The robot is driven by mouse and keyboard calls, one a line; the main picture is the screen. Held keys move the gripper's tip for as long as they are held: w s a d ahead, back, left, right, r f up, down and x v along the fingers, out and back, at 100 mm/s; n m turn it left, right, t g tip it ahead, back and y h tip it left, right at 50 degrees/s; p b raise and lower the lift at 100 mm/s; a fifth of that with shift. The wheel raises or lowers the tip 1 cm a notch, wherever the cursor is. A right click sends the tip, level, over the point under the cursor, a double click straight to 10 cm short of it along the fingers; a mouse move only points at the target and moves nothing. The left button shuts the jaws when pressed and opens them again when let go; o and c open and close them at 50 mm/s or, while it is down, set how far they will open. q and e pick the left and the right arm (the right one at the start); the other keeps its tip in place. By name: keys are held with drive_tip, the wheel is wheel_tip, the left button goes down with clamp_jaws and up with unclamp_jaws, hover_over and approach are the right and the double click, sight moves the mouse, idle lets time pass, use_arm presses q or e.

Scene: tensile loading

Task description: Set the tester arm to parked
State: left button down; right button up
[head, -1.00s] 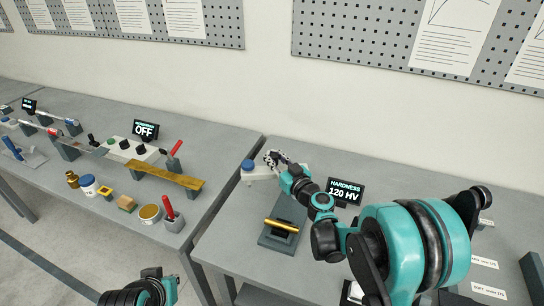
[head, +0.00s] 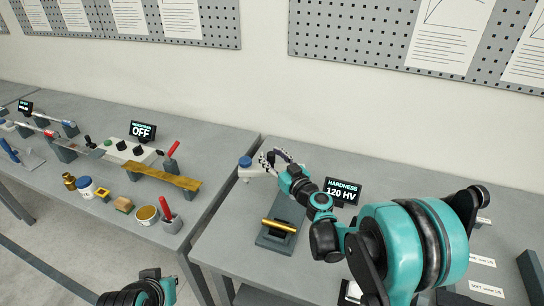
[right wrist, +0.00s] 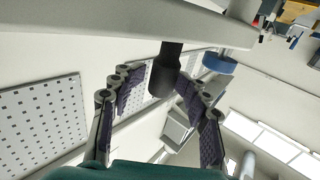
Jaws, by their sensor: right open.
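The hardness tester stands on the right table, with a dark base (head: 274,241) bearing a brass-coloured bar (head: 279,225). Its pale tester arm (head: 247,174) carries a blue knob (head: 245,162). My right gripper (head: 272,157) is at the tester arm, just right of the knob, partly hiding it. In the right wrist view the pale arm (right wrist: 110,22) crosses the top, and a dark cylinder (right wrist: 166,68) hangs from it between my open fingers (right wrist: 165,85). I see no clear finger contact. My left arm shows at the bottom edge; its fingers do not show.
A display (head: 342,191) reading "HARDNESS 120 HV" stands behind my right forearm. The left table (head: 225,140) holds another tester with an "OFF" display (head: 143,131), a red-handled tool (head: 169,221) and small pots. A gap separates the tables.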

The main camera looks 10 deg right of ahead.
drive_tip(key=v, duration=1.2)
